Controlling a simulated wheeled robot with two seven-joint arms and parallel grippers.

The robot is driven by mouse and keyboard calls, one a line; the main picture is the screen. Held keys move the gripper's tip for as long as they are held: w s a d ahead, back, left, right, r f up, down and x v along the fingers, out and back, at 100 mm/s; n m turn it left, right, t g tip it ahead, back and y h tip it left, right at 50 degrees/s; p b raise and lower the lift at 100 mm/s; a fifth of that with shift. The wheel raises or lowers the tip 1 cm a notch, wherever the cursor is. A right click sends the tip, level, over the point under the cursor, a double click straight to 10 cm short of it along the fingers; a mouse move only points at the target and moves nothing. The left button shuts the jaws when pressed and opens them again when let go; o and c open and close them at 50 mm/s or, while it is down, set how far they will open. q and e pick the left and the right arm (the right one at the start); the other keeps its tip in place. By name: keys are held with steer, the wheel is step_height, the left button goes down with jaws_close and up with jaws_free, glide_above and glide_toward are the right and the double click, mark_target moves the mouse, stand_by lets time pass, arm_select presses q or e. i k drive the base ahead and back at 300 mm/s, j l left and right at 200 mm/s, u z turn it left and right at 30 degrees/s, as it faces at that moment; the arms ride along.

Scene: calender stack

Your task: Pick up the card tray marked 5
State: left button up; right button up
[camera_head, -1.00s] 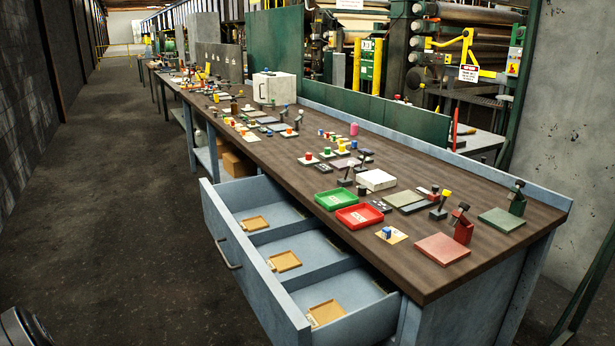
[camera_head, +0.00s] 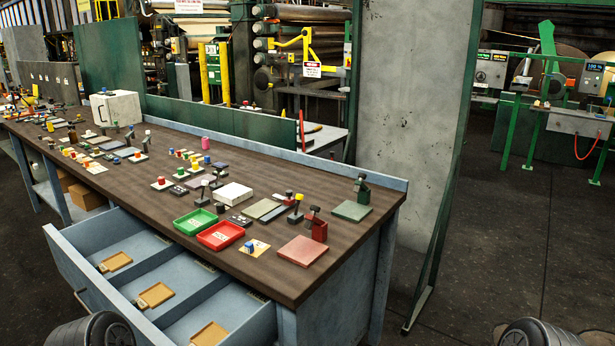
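Three small tan card trays lie in the open drawer (camera_head: 66,262), one in each compartment: a far tray (camera_head: 116,262), a middle tray (camera_head: 155,295) and a near tray (camera_head: 209,335). Their markings are too small to read, so I cannot tell which is marked 5. A green tray (camera_head: 195,222) and a red tray (camera_head: 220,235) sit side by side on the bench top, with labels I cannot read. Dark rounded parts of my arms show at the bottom left and bottom right edges. Neither gripper is in view.
The wooden bench (camera_head: 285,275) carries several blocks, stamps and plates, a white box (camera_head: 232,194) and a pink-brown plate (camera_head: 302,251). The pulled-out drawer juts from its front. A concrete pillar (camera_head: 412,110) stands behind its right end. The floor (camera_head: 500,270) at right is clear.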

mark_target(156, 294)
steer(key=u, duration=1.35)
steer(key=i+z, duration=0.1)
steer(key=z, duration=0.25)
steer(key=i+z, duration=0.15)
steer(key=z, duration=0.15)
steer(key=i+z, duration=0.15)
steer(key=z, duration=0.2)
